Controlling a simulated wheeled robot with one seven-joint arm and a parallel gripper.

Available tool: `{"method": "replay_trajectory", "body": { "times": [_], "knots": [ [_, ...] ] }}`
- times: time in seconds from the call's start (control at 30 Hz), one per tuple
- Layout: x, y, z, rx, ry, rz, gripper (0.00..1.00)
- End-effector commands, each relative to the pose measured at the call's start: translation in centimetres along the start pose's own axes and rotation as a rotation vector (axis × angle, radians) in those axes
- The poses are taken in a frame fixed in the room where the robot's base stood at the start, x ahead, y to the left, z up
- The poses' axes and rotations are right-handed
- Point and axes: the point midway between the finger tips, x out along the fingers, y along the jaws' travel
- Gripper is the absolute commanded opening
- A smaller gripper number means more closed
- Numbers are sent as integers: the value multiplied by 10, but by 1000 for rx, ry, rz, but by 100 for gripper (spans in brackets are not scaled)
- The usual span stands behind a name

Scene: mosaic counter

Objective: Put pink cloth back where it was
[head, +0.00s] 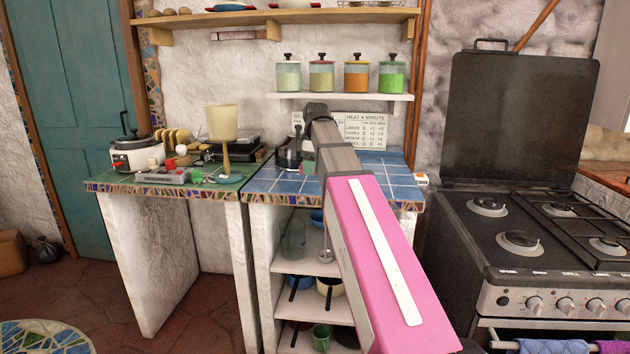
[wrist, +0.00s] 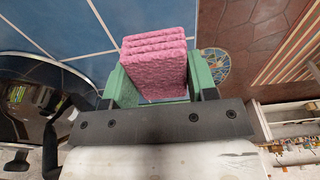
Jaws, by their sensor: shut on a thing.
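The pink cloth (wrist: 157,65) is a folded, layered bundle between the green fingers of my gripper (wrist: 158,80) in the wrist view. My gripper is shut on it. Behind the cloth in that view lies the blue tiled counter (wrist: 75,25), with the floor to the right. I cannot tell how far the cloth is above the tiles. In the head view my pink arm reaches over the blue tiled counter (head: 400,183), and the cloth cannot be made out there.
A shiny black round vessel (wrist: 30,110) is left of my gripper in the wrist view. Jars (head: 322,75) stand on a shelf above the counter. A stove (head: 520,235) stands at right.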

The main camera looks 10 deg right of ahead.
Motion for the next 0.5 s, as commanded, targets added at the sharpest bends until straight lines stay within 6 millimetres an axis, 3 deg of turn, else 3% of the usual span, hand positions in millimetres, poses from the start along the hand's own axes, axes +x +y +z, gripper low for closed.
{"method": "replay_trajectory", "body": {
  "times": [0.2,0.37,0.5],
  "knots": [
    [13,21,16,1,0,-1,27],
    [19,22,18,0,0,0,27],
    [37,21,20,0,-1,-2,27]
  ]
}}
